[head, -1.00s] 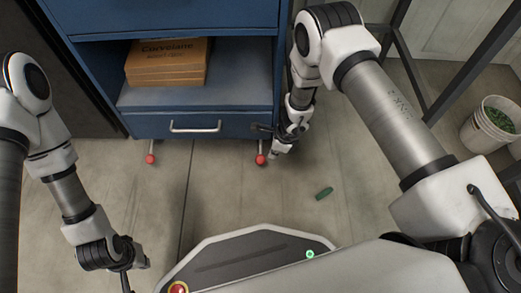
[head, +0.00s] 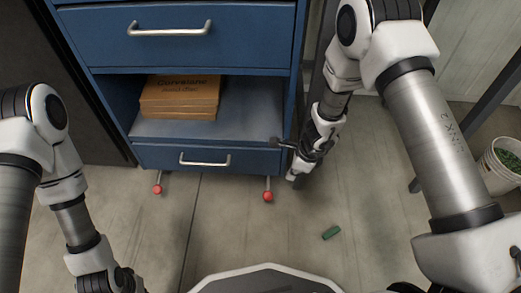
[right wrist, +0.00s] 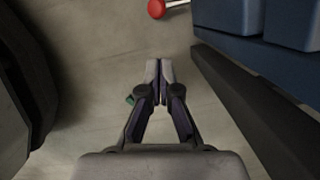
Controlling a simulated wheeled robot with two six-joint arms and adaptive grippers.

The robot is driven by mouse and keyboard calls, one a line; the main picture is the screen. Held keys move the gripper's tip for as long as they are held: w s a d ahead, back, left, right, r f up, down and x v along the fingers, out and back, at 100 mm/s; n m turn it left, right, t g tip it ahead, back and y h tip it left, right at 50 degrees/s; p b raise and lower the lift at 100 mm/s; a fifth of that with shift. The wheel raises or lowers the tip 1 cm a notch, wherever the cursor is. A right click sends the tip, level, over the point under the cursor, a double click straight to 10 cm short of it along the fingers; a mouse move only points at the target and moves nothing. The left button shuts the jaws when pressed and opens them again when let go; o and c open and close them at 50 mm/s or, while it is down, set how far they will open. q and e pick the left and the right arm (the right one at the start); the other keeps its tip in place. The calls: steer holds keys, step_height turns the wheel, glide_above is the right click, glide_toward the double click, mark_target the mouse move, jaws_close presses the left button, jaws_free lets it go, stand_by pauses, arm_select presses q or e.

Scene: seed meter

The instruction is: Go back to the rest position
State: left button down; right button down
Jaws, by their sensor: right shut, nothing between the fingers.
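My right gripper (head: 296,176) hangs low beside the right side of the blue cabinet (head: 141,100), above the floor. In the right wrist view its two fingertips (right wrist: 158,70) meet, with nothing between them. My left arm comes in from the left in the head view and points down. Its wrist is cut off by the bottom edge, and its fingers are out of the picture.
The cabinet has drawers and an open shelf holding cardboard boxes (head: 180,96). A green piece (head: 331,232) lies on the floor. A white bucket (head: 500,173) with green contents stands at the right edge. A dark frame stands behind my right arm.

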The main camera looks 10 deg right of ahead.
steer(key=s+d+r+n+g+h+p, duration=0.1)
steer(key=s+d+r+n+p, duration=0.15)
steer(key=s+n, duration=0.5)
steer(key=s+d+r+n+g+h+p, duration=0.15)
steer(key=s+n+p, duration=0.25)
steer(key=s, duration=0.7)
steer(key=s+d+r+n+g+h+p, duration=0.1)
steer(key=s+d+n+h+p, duration=0.15)
steer(key=s+n, duration=0.5)
step_height(320, 180, up, 38)
steer(key=w+a+n+t+y+p, duration=0.1)
steer(key=n+t+y+p, duration=0.1)
steer(key=p, duration=3.6)
steer(key=shift+w+a+f+n, duration=0.15)
steer(key=shift+w+a+n, duration=0.2)
steer(key=shift+n, duration=0.55)
steer(key=shift+s, duration=0.1)
